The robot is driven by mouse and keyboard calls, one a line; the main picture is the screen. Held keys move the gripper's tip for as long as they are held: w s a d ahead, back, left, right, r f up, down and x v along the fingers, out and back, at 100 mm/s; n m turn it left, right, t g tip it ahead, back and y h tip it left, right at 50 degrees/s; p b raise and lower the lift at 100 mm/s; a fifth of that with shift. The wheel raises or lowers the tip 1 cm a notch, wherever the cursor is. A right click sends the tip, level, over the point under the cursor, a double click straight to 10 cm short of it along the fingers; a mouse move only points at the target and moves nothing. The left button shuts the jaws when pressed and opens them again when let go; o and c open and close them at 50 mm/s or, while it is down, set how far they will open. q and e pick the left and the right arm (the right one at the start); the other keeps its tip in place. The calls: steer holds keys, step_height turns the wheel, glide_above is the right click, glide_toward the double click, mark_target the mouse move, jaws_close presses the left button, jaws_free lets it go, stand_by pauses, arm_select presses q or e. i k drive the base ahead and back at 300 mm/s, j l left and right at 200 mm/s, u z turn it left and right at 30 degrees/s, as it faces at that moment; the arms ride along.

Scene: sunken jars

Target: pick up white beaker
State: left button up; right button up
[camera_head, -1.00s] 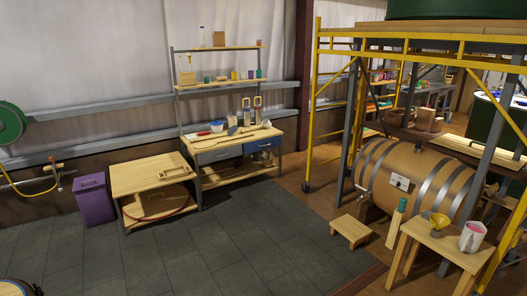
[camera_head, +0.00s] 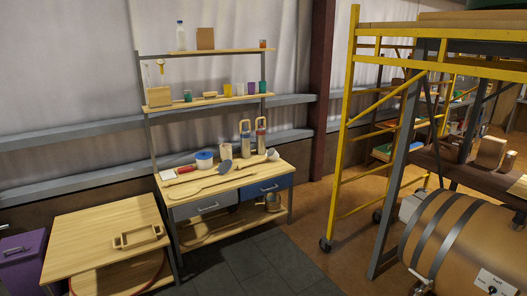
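No single white beaker can be made out for certain. A pale, upright cylindrical container (camera_head: 225,151) stands towards the back of the wooden workbench (camera_head: 258,178). A small white cup-like thing (camera_head: 273,155) is at the bench's right end; its exact shape is too small to tell. A small pale cup (camera_head: 240,88) stands in the row on the lower shelf above. Neither of my grippers shows in the view.
Yellow scaffolding (camera_head: 342,130) and a barrel (camera_head: 455,240) are on the right. Dark tiled floor (camera_head: 265,268) lies clear in front.

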mark_target(239, 87)
steer(key=i, duration=3.15)
